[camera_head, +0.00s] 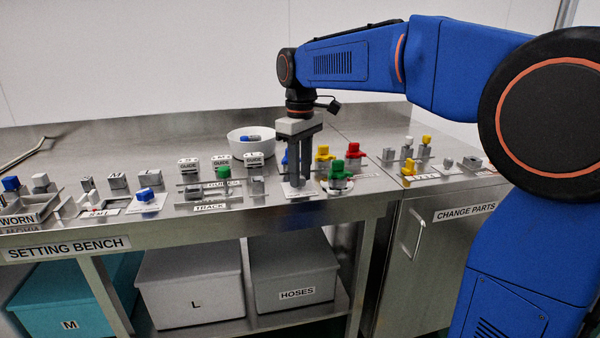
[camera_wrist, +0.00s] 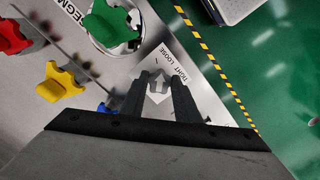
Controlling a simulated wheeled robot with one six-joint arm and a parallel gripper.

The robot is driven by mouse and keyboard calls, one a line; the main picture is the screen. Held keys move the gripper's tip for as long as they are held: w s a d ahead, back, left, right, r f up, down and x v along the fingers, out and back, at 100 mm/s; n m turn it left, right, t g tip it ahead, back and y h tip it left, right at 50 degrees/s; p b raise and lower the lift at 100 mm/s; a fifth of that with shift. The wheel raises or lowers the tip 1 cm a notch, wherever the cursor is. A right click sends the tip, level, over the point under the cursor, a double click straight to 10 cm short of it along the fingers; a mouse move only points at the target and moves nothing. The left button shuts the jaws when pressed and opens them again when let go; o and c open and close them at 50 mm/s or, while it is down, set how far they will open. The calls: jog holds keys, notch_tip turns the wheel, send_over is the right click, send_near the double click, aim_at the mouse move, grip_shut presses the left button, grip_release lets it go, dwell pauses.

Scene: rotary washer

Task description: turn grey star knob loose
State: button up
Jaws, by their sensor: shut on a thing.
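My gripper (camera_head: 298,182) points straight down at the front of the bench. In the wrist view my gripper's fingers (camera_wrist: 162,84) are closed around the grey star knob (camera_wrist: 158,88), which has a pale arrow on top. The knob stands on a white plate (camera_wrist: 168,66) with the words TIGHT and LOOSE printed along one side. In the head view the fingers hide most of the knob, and only the plate (camera_head: 307,192) shows around it.
A green knob (camera_head: 338,170) on a round base stands close to the right, with red (camera_head: 324,154) and yellow (camera_head: 354,150) knobs behind it. A blue part is close behind my fingers. A white bowl (camera_head: 251,142) is behind to the left. The bench's front edge is close.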

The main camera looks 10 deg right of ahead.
jog(key=shift+n, duration=1.1)
jog(key=shift+w, duration=0.1)
jog(key=o, duration=1.1)
jog(key=shift+c, duration=0.2)
jog(key=shift+r, duration=0.15)
notch_tip(320, 180, up, 17)
jog(key=shift+d+r, duration=0.1)
